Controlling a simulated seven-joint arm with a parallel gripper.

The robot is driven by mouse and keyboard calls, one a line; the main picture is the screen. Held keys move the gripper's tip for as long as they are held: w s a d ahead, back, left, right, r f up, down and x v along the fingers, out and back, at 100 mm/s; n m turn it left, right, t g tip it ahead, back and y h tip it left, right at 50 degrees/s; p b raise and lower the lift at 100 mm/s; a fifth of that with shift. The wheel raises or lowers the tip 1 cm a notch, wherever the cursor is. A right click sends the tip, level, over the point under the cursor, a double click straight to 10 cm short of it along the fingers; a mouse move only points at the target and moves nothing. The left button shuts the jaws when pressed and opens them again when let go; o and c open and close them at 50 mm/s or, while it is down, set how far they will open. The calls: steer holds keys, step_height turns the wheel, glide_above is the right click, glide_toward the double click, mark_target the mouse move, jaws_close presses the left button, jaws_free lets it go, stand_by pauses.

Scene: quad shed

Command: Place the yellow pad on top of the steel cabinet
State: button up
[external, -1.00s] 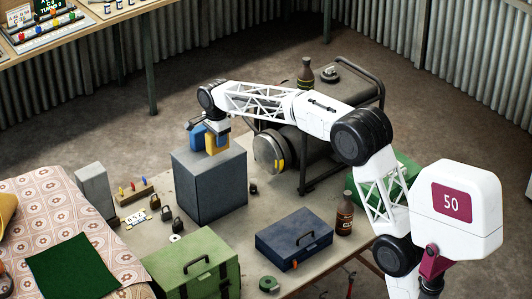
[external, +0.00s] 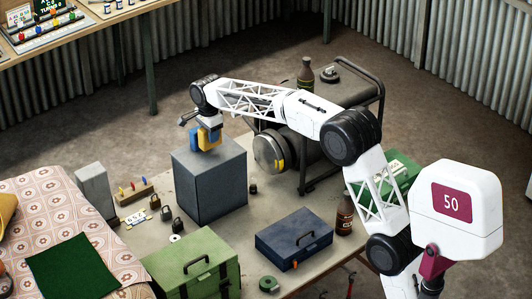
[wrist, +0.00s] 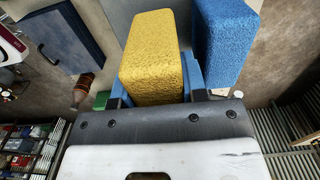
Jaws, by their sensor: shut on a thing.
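My gripper (wrist: 156,84) is shut on the yellow pad (wrist: 152,45), whose rough yellow face fills the space between the blue fingers in the wrist view. In the external view the yellow pad (external: 208,139) is over the top of the grey steel cabinet (external: 208,187). I cannot tell whether its lower edge touches the cabinet. A blue pad (external: 195,136) is just left of it, close beside the gripper, and also shows at the right in the wrist view (wrist: 225,42). My gripper (external: 208,126) points down and partly hides both pads.
A generator (external: 318,130) stands behind and right of the cabinet. The right part of the cabinet top looks clear.

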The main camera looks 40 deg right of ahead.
steer(key=shift+f, duration=1.75)
steer(key=shift+f, duration=0.1)
steer(key=o, duration=0.6)
step_height(320, 180, up, 12)
steer(key=shift+r, duration=0.1)
